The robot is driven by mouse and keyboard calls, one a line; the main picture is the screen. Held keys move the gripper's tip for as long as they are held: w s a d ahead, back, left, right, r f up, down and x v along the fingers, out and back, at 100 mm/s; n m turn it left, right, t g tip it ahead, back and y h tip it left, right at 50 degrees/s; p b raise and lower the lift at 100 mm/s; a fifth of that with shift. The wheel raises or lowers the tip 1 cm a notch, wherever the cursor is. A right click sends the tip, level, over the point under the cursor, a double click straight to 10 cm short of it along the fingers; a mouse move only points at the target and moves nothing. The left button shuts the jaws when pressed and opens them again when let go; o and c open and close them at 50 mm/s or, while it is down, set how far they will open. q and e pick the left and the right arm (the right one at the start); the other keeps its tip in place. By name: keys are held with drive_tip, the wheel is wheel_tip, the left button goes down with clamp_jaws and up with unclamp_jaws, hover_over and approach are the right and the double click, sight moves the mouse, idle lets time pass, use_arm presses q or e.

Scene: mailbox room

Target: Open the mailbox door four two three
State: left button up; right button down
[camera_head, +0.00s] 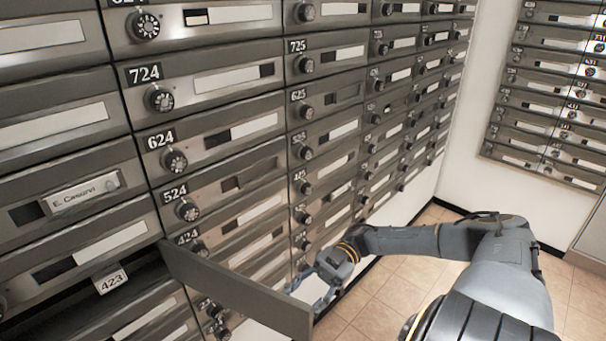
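The mailbox door 423 (240,288) stands swung out from the cabinet at the lower left, seen nearly edge-on. A dark opening (150,268) shows to the left of its hinge side. My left gripper is not in view.
Closed mailboxes with round dials surround the open door, including 424 (187,237) and 524 (187,210). Another mailbox bank (550,100) hangs on the right wall. Tiled floor (385,290) is clear between the cabinet and my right arm.

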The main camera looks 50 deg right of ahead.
drive_tip(key=shift+w+r, duration=0.25)
drive_tip(key=shift+w, duration=0.15)
drive_tip(key=c, duration=0.9)
unclamp_jaws()
drive_tip(key=shift+o, duration=1.1)
drive_tip(key=shift+w, duration=0.2)
drive_tip(key=shift+a+f, duration=0.15)
drive_tip(key=shift+s, duration=0.15)
drive_tip(key=d, duration=1.2)
